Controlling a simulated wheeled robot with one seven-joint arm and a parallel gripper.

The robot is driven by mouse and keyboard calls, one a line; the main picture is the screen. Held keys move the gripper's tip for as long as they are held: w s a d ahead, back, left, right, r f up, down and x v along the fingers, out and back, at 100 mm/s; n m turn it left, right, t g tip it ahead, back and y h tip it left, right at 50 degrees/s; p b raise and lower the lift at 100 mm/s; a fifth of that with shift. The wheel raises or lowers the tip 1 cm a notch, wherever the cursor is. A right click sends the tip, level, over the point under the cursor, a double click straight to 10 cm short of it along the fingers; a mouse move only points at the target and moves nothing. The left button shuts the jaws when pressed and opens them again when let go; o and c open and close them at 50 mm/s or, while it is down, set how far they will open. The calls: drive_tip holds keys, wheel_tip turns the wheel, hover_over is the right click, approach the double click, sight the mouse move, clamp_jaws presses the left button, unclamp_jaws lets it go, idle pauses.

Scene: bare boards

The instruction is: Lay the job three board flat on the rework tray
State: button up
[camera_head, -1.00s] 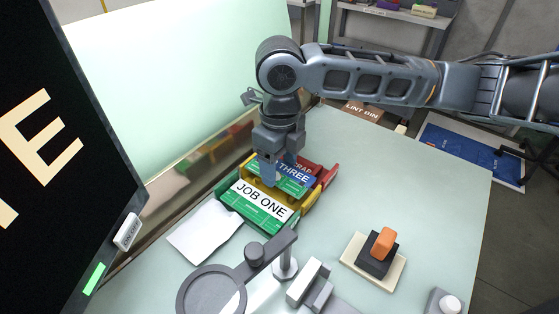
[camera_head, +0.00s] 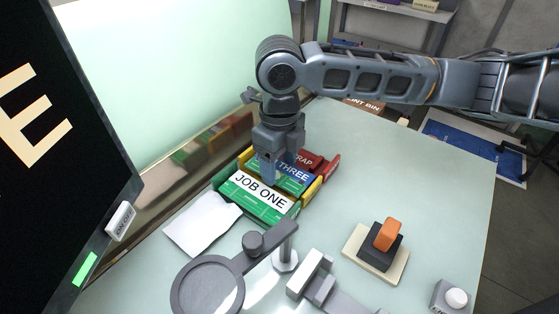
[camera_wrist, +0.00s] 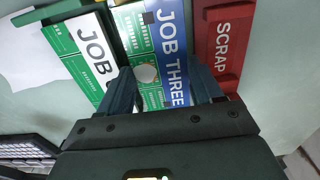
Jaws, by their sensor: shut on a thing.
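The job three board (camera_head: 293,171) is green with a blue label reading JOB THREE, also seen in the wrist view (camera_wrist: 172,50). My gripper (camera_head: 279,170) is shut on this board, with one finger at each long side in the wrist view (camera_wrist: 161,82). The board looks level, within or just over the yellow tray (camera_head: 311,192); I cannot tell whether it touches the tray floor. No rework label is visible; the yellow tray's label, if any, is hidden.
A green board labelled JOB ONE (camera_head: 262,195) lies in the green tray beside it. The red SCRAP tray (camera_head: 329,167) is on the other side. A white sheet (camera_head: 202,223), a magnifier (camera_head: 207,288) and an orange-topped block (camera_head: 388,235) stand nearby.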

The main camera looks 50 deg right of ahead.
drive_tip(key=shift+f, duration=0.15)
drive_tip(key=o, duration=1.1)
drive_tip(key=shift+o, duration=0.2)
